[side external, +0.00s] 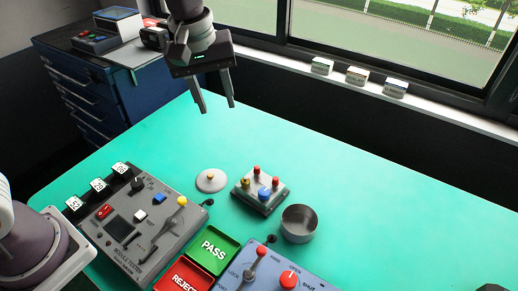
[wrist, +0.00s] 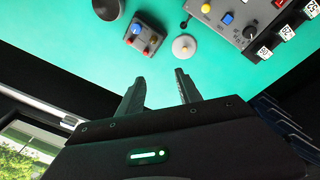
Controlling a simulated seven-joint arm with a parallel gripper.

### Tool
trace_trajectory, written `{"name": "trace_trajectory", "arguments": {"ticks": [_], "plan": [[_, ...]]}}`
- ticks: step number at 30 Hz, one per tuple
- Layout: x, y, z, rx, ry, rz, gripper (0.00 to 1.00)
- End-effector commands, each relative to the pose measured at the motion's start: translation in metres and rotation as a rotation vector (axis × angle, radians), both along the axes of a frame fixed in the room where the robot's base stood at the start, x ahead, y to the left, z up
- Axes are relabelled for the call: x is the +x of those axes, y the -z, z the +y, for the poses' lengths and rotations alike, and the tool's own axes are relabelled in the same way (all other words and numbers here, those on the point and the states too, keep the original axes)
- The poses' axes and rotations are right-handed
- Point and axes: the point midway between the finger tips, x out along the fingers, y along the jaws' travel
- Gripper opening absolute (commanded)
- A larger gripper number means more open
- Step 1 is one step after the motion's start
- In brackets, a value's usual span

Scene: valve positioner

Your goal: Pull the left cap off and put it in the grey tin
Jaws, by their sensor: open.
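The block also shows in the wrist view (wrist: 145,38). The grey tin (side external: 299,224) stands open just right of the block; it looks empty. My gripper (side external: 217,108) is open and empty, high above the table and behind the block. The block lies beyond its fingertips (wrist: 161,77).
A white round lid (side external: 211,181) with a small knob lies left of the block. A tester box (side external: 150,240) with a yellow-tipped lever stands further left. Green PASS (side external: 213,249) and red REJECT trays and a blue-grey lever panel (side external: 275,270) are in front. The table's back is clear.

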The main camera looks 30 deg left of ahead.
Motion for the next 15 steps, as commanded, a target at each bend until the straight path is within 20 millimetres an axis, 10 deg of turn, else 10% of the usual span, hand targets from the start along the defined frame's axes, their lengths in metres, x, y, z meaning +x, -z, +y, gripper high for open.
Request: {"name": "trace_trajectory", "arguments": {"ticks": [6,15], "plan": [[0.069,0.130,-0.042,0.066,-0.272,0.094,0.41],[0.081,0.192,-0.050,0.094,-0.356,0.104,0.41]]}}
